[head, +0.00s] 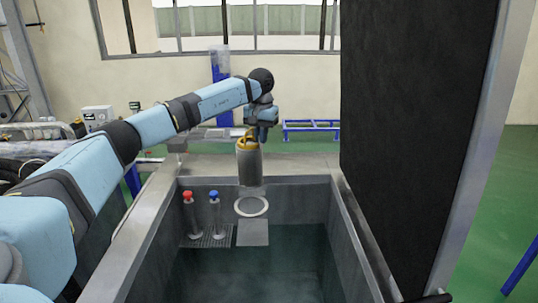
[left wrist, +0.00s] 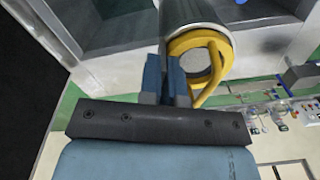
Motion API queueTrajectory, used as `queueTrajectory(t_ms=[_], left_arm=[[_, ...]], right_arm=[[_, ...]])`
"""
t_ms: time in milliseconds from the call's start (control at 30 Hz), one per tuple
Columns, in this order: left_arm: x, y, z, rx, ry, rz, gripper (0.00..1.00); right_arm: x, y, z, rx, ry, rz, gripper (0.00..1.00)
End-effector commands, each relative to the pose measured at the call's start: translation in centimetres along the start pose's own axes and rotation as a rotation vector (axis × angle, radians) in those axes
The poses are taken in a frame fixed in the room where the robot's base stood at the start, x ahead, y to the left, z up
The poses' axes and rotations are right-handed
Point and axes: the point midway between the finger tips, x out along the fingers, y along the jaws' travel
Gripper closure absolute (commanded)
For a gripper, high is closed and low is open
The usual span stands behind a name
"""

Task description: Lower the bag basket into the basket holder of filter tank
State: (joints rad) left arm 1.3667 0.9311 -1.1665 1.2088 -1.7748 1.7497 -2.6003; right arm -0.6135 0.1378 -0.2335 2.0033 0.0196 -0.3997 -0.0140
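The bag basket (head: 250,168) is a grey cylinder with a yellow rim and handle. It is upright at the far end of the tank, above and just behind the basket holder. My left gripper (head: 262,128) is at its top, shut on the yellow handle. In the left wrist view, the fingers (left wrist: 165,75) are close together against the yellow handle of the basket (left wrist: 195,12). The basket holder (head: 251,207) is a pale ring inside the filter tank (head: 110,262); its opening shows clear of the basket. My right gripper is not in view.
A red-topped fitting (head: 188,196) and a blue-topped fitting (head: 214,198) stand on a grate left of the holder. A large dark raised lid (head: 415,130) blocks the right side. The tank's grey walls surround the holder.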

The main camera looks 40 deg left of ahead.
Motion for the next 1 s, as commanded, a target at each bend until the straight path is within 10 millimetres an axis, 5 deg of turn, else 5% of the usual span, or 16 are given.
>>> queueTrajectory(t_ms=[300,1000], left_arm=[[3.9,0.0,0.0,-0.001,0.002,0.001,1.0],[3.7,0.0,0.1,0.0,0.001,0.0,1.0]], right_arm=[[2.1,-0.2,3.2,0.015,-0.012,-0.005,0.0],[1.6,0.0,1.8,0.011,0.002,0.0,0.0]])
